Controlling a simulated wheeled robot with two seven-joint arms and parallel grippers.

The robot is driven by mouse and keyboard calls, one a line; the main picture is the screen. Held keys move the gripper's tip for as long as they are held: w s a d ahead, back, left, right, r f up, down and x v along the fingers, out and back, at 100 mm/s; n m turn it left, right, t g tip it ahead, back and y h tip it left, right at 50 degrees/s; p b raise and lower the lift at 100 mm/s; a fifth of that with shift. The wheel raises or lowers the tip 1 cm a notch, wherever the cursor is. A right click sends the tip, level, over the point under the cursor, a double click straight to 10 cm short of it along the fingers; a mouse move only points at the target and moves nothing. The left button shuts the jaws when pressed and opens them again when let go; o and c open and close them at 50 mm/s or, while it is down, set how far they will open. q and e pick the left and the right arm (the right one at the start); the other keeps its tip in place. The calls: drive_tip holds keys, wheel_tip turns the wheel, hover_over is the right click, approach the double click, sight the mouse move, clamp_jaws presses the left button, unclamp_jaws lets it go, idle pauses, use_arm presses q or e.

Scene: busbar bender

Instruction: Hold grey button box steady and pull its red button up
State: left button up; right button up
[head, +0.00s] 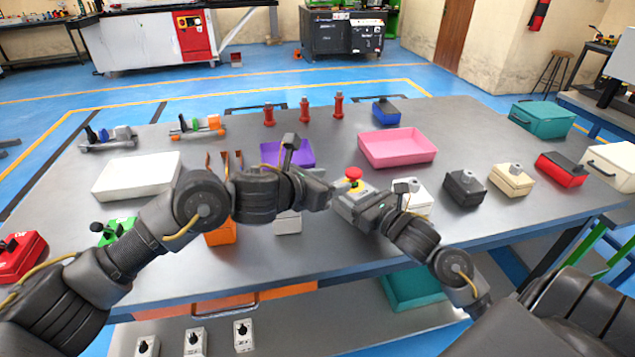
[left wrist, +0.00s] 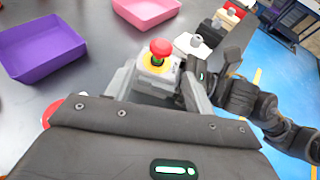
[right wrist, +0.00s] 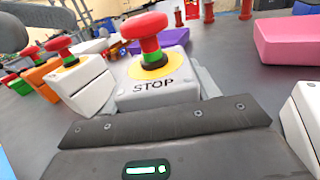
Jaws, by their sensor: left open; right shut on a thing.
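The grey button box (head: 352,188) stands on the table, with a red mushroom button (head: 353,173) on a yellow ring. In the right wrist view the box (right wrist: 155,85) reads STOP, and a green band shows below the red cap (right wrist: 145,27). My right gripper (head: 362,203) is shut on the box from the right side. My left gripper (head: 333,191) is open just left of the box, low beside it and below the red cap. It appears empty; its exact gap to the box is hard to tell.
Another pale box (right wrist: 80,78) with a red button stands close by on the left, partly hidden under my left arm in the head view. A purple tray (head: 296,152) and a pink tray (head: 397,148) lie behind. White (head: 418,200) and black (head: 465,188) boxes stand at right.

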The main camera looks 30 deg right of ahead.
use_arm(q)
drive_tip(key=v, duration=0.3)
drive_tip(key=shift+s+a+r, duration=0.1)
drive_tip(key=shift+a, duration=0.25)
use_arm(e)
drive_tip(key=o, duration=1.2)
drive_tip(key=s, duration=0.4)
drive_tip(key=s+d, duration=0.1)
drive_tip(key=s, duration=0.7)
drive_tip(key=shift+d, duration=0.2)
drive_tip(key=shift+a, duration=0.1)
